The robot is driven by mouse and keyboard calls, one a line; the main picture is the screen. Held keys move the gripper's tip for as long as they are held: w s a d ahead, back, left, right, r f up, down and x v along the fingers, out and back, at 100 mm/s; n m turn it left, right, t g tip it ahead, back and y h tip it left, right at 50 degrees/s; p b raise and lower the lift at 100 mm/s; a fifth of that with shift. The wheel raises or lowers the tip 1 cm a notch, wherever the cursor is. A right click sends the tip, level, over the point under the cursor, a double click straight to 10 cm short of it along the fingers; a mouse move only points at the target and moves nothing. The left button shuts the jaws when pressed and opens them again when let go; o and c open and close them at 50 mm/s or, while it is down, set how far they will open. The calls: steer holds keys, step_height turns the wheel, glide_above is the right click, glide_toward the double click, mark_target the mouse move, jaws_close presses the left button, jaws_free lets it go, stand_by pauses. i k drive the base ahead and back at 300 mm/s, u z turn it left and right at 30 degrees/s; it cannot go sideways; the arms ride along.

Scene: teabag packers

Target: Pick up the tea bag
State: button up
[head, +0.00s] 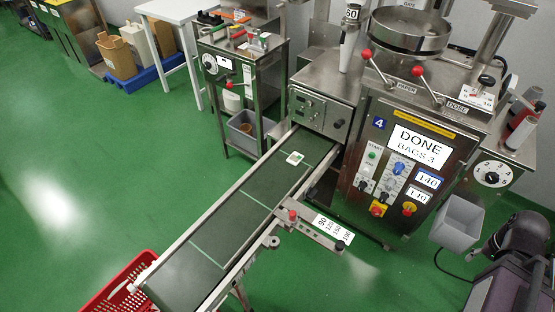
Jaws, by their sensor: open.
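A small white tea bag (295,158) with a green mark lies flat on the dark green conveyor belt (235,215), near the belt's upper end, by the outlet of the steel packing machine (400,150). Nothing touches the tea bag, and it is fully in sight. The machine's screen reads "DONE BAGS 3". My gripper does not show in the head view. Dark parts of my own body show at the lower right.
A red basket (125,285) stands by the belt's lower end. A metal bracket with a number label (330,228) sticks out from the belt's right side. A grey bin (457,222) stands right of the machine. Green floor (80,180) left of the belt is open.

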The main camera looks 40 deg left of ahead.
mark_target(296, 158)
steer(key=u, duration=1.5)
steer(key=k, duration=0.95)
steer(key=i, duration=0.75)
steer(key=u, duration=0.05)
